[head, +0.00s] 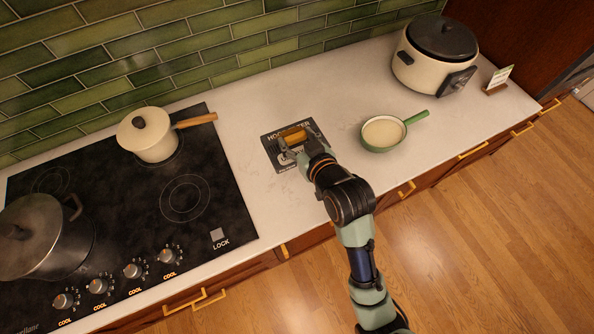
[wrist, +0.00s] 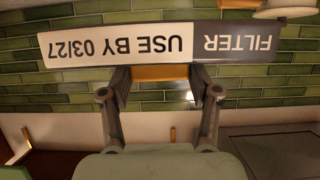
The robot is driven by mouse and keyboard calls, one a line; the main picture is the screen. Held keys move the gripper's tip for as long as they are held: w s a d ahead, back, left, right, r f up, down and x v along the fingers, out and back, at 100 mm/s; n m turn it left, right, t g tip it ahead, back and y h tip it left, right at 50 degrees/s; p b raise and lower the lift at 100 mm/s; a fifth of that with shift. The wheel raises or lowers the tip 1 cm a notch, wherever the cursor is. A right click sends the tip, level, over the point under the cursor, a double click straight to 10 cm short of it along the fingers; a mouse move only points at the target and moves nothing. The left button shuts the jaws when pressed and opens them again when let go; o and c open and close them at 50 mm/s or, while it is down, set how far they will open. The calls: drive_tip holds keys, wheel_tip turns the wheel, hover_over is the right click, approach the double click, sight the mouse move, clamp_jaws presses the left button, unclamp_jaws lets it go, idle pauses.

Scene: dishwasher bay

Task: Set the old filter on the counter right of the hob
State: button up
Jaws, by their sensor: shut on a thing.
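My gripper (head: 296,139) is over the counter (head: 245,125) just right of the black hob (head: 185,198). It is shut on the filter, whose yellow part (head: 293,134) shows between the fingers. In the wrist view, the gripper (wrist: 160,80) holds this yellow part (wrist: 160,72), and a label strip reading "FILTER USE BY 03/27" (wrist: 118,39) appears upside down beyond it.
A cream pot (head: 150,140) with a wooden handle and a large dark pot (head: 42,240) stand on the hob. A green-handled pan (head: 383,133), a rice cooker (head: 436,58) and a small card (head: 498,78) stand to the right. Counter between mat and pan is clear.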

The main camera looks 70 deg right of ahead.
wheel_tip(320, 180, down, 16)
drive_tip(key=b, duration=0.3)
drive_tip(key=shift+r, duration=0.1)
drive_tip(key=shift+s+a+f+b, duration=0.15)
drive_tip(key=shift+f+b, duration=0.3)
drive_tip(key=shift+f, duration=0.4)
drive_tip(key=o, duration=1.3)
drive_tip(key=shift+f, duration=0.2)
drive_tip(key=shift+s+a+r+p, duration=0.15)
drive_tip(key=shift+s+r+p, duration=0.1)
drive_tip(key=shift+r, duration=0.3)
drive_tip(key=shift+s+a+r+p, duration=0.1)
drive_tip(key=shift+a+r+p, duration=0.1)
drive_tip(key=shift+r, duration=0.3)
drive_tip(key=p+v, duration=0.1)
drive_tip(key=v, duration=0.9)
drive_tip(key=shift+s+a+r, duration=0.2)
drive_tip(key=shift+r, duration=0.1)
